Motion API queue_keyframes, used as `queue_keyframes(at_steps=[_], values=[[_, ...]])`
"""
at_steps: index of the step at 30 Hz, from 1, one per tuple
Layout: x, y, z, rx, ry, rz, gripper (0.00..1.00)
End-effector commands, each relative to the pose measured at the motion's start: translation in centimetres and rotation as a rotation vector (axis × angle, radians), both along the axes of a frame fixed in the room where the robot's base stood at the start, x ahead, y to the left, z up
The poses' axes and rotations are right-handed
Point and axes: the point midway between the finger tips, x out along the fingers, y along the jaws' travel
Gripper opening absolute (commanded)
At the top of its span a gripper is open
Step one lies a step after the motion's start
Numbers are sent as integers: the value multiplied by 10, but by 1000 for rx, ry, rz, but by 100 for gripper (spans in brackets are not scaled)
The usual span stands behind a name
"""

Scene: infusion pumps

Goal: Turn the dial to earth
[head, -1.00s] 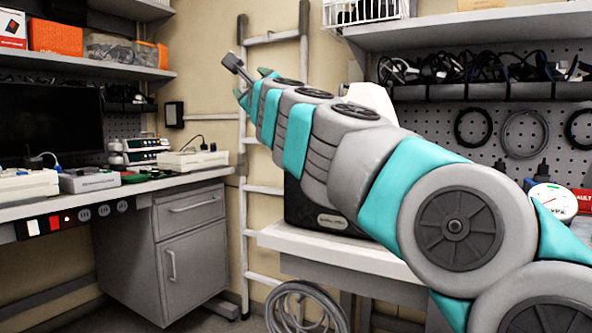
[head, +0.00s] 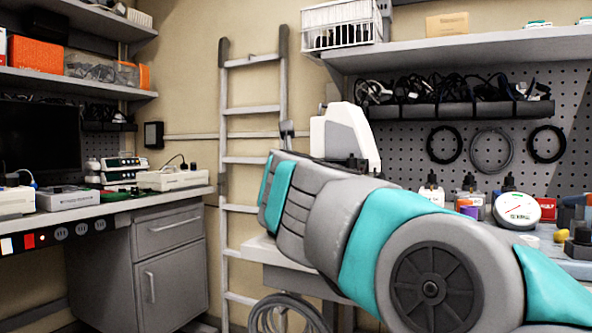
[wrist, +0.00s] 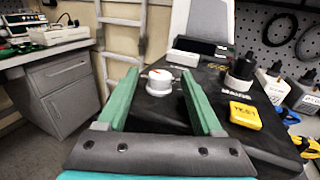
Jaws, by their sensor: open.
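In the wrist view, a round white knob-like piece (wrist: 159,84) with a small reddish mark stands on the dark top of a case (wrist: 150,118). It lies between the two green fingers of my gripper (wrist: 161,73), which are spread apart with nothing held. I cannot tell whether the fingers touch it. A black knob (wrist: 241,70) stands to the right, outside the fingers, above pale lettering. The word "earth" is not readable, so I cannot tell which piece is the dial. In the head view my arm hides the case and the fingers.
A yellow block marked TEST (wrist: 245,115) lies right of the fingers. A white device (head: 344,140) stands behind my arm. Bottles (head: 431,190) and a round gauge (head: 516,209) stand on the right bench. A ladder (head: 251,107) leans at the back wall.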

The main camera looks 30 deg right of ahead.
Motion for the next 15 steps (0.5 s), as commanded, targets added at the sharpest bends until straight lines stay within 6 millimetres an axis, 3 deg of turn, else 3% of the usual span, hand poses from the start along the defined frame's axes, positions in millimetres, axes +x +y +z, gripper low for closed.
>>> queue_keyframes(at_steps=[6,15], values=[[14,-9,2,-1,-3,-1,68],[17,-10,2,-1,-3,1,68]])
